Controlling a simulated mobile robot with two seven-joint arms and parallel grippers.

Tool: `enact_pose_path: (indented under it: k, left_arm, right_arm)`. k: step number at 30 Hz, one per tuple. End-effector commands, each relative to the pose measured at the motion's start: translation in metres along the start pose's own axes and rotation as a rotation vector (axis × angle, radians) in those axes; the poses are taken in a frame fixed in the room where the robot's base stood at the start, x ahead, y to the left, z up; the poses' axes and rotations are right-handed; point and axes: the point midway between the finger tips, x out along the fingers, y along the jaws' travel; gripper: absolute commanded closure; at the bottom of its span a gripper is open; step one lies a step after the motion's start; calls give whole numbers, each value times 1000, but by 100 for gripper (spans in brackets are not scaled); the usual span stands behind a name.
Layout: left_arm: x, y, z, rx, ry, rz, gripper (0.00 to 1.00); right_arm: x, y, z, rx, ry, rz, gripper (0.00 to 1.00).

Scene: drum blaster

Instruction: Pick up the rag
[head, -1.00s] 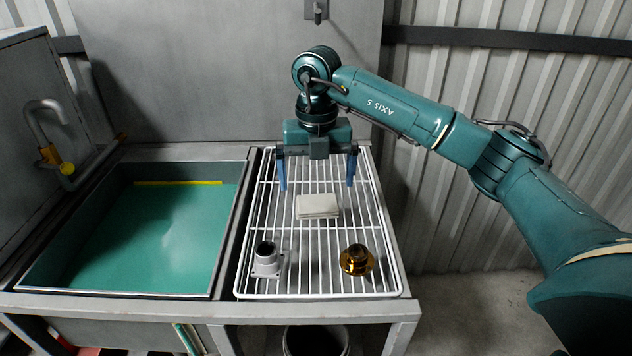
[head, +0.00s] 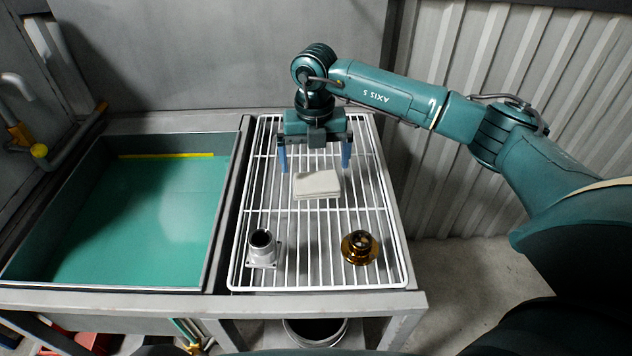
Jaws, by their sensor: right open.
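The rag (head: 317,185) is a folded, off-white cloth lying flat on the white wire rack (head: 263,225). My right gripper (head: 314,163) points down with its two blue fingers spread wide, one toward each side of the rag. It is empty and appears to be just behind and above the rag; the exact height is hard to tell. My left gripper is not in view.
A grey metal flanged fitting (head: 263,250) and a brass-coloured flanged part (head: 359,247) stand on the rack in front of the rag. A sink basin (head: 128,215) with green liquid lies to the left. The rack around the rag is otherwise clear.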

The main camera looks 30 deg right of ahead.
Motion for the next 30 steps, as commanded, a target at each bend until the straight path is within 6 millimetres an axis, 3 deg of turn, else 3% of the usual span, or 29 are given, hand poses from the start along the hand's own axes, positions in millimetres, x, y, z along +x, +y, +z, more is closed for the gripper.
enact_pose_path:
  k: [12, 20, 30]
  left_arm:
    - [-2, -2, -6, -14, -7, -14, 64]
    - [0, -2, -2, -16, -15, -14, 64]
    - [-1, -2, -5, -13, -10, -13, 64]
  right_arm:
    - [50, -2, 2, 0, 1, 0, 0]
    - [52, -2, 2, 0, -1, 1, 1]
    - [52, -2, 2, 0, -1, 1, 29]
